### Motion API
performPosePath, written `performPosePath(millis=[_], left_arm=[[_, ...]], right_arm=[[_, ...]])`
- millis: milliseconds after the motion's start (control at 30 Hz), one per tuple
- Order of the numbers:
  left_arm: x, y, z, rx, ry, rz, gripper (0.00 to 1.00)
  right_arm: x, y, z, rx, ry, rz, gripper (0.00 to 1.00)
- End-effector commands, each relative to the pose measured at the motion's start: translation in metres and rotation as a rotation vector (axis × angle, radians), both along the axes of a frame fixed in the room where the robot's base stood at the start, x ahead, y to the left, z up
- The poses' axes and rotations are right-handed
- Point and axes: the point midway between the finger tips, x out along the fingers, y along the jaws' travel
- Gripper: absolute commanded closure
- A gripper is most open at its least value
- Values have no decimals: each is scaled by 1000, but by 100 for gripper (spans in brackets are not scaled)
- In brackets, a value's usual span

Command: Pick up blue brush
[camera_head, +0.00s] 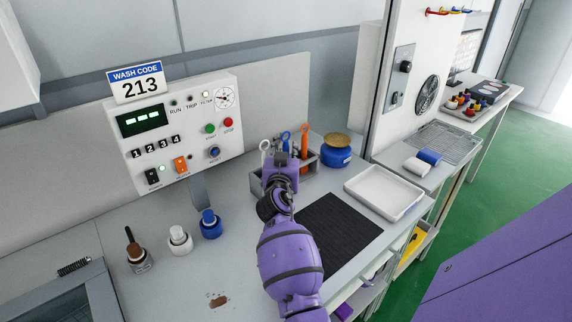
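The blue brush (285,140) stands upright in a grey holder (313,170) at the back of the bench, with only its blue upper end showing. A white handle (265,148) stands to its left and an orange one (304,140) to its right. My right gripper (283,160) is at the front of the holder, in front of and just below the blue brush's top. My purple wrist hides most of its fingers, so I cannot tell whether it touches or grips anything. My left gripper is not in view.
A blue pot with a tan top (336,149) stands right of the holder. A white tray (384,191) and a black ribbed mat (333,231) lie in front. A control panel (174,134) rises behind.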

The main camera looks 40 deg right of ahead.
Motion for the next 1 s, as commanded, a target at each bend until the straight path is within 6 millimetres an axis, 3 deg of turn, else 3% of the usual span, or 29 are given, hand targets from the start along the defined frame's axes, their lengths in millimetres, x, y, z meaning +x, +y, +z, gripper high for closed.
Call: performPosePath(millis=[33, 200, 567, 1000], left_arm=[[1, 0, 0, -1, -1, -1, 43], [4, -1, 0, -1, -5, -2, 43], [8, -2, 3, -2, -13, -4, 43], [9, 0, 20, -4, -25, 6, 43]], right_arm=[[0, 0, 0, 0, 0, 0, 78], [0, 0, 0, 0, 0, 0, 100], [0, 0, 6, 1, -3, 0, 100], [0, 0, 87, -1, -7, 0, 100]])
